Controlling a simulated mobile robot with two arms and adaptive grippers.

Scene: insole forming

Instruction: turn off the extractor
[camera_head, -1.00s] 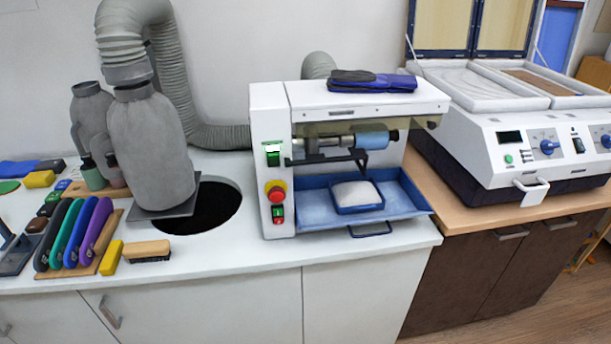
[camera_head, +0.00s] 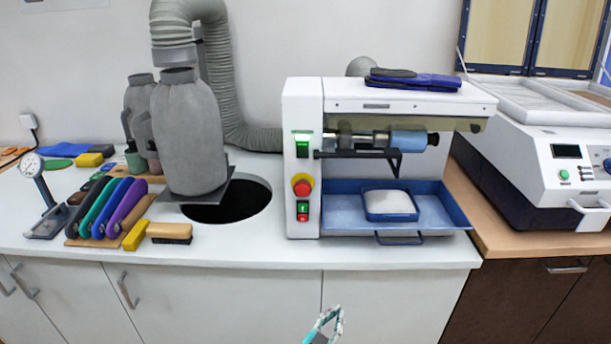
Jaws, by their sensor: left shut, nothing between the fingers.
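The extractor's grey bags (camera_head: 190,135) and ribbed hose (camera_head: 222,85) stand behind and beside a round dark hole in the white counter. The hose runs to the white grinding machine (camera_head: 303,110). On its front panel are a lit green switch (camera_head: 303,145), a red knob on a yellow collar (camera_head: 301,185) and a small red-and-green switch (camera_head: 303,211) below. I cannot tell from the picture which one controls the extractor. My right gripper is not in view.
A blue tray (camera_head: 450,205) with a smaller tray of white material sits under the blue roller. A dark and blue insole pair (camera_head: 412,78) lies on top. Several coloured tools (camera_head: 105,210), a brush (camera_head: 170,232) and a dial gauge (camera_head: 33,167) occupy the counter's left.

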